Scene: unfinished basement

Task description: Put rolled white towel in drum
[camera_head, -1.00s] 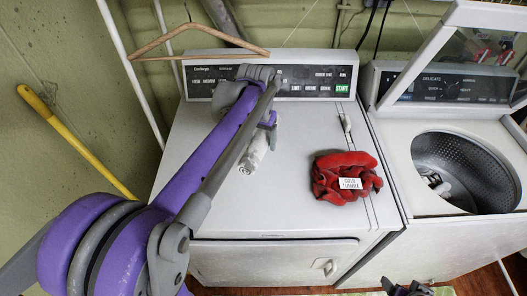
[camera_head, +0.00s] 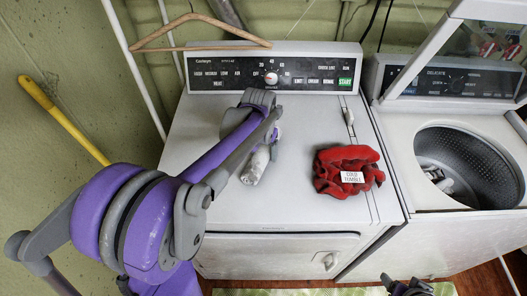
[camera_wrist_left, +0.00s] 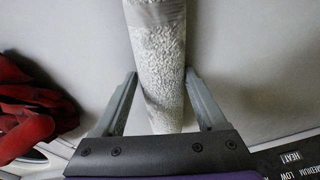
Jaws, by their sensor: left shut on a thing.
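The rolled white towel (camera_head: 254,168) is at the left-middle of the dryer top in the head view, partly hidden by my left arm. My left gripper (camera_head: 266,143) is on it. In the left wrist view the towel (camera_wrist_left: 157,65) runs between the two fingers (camera_wrist_left: 160,105), which are shut on it. Whether it touches the dryer top is unclear. The drum (camera_head: 472,168) is the open metal tub of the washer at right, with some whitish cloth (camera_head: 438,178) inside. A dark piece at the bottom edge, apparently my right gripper (camera_head: 408,287), shows only in part.
A red cloth (camera_head: 346,170) with a "Cold Tumble" label lies on the white dryer (camera_head: 300,215), between towel and washer. The washer's raised lid (camera_head: 480,45) stands behind the drum. A wooden hanger (camera_head: 195,30) hangs at the back left. The dryer's front top is clear.

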